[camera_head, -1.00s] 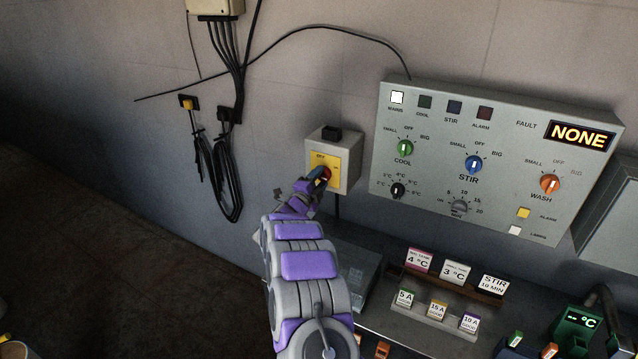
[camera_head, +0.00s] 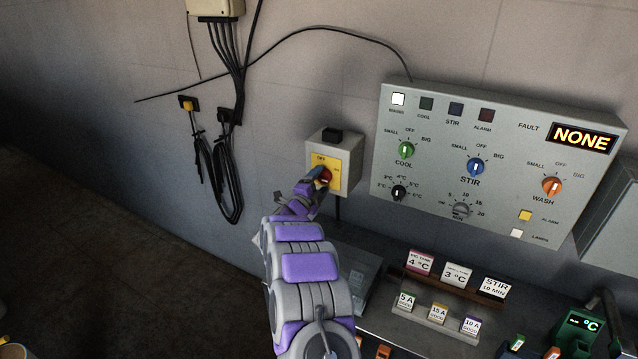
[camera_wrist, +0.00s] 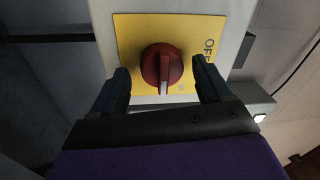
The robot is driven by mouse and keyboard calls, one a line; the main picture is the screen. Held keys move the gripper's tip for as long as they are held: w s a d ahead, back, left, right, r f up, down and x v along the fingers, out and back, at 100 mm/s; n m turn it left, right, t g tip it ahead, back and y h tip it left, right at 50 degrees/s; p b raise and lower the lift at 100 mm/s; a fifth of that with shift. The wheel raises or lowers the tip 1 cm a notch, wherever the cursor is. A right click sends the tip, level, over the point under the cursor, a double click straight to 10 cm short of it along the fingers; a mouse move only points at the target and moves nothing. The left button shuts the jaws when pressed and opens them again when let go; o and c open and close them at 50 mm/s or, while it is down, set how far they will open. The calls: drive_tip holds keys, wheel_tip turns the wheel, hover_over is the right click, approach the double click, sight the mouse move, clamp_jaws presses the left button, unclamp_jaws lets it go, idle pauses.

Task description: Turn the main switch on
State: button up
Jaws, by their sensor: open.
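The main switch is a red rotary knob (camera_wrist: 162,68) on a yellow plate (camera_wrist: 130,30), set in a pale grey box (camera_head: 350,165) on the wall. In the wrist view the knob's white mark points toward the gripper, and the word OFF lies on the plate's right side. My gripper (camera_wrist: 163,88) is open, with one dark finger on each side of the knob and gaps visible between them and it. In the head view the knob (camera_head: 326,174) is partly covered by my gripper (camera_head: 318,178).
The control panel (camera_head: 500,118) to the right has a lit white MAINS lamp (camera_head: 398,99) and a display reading NONE (camera_head: 583,138). Below it are label cards (camera_head: 457,273) and fuse holders on a bench. Cables (camera_head: 228,180) hang on the wall at left.

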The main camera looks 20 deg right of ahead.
drive_tip(key=p+v, duration=0.3)
drive_tip(key=v, duration=1.4)
drive_tip(key=shift+a+f, duration=0.1)
drive_tip(key=shift+a, duration=0.05)
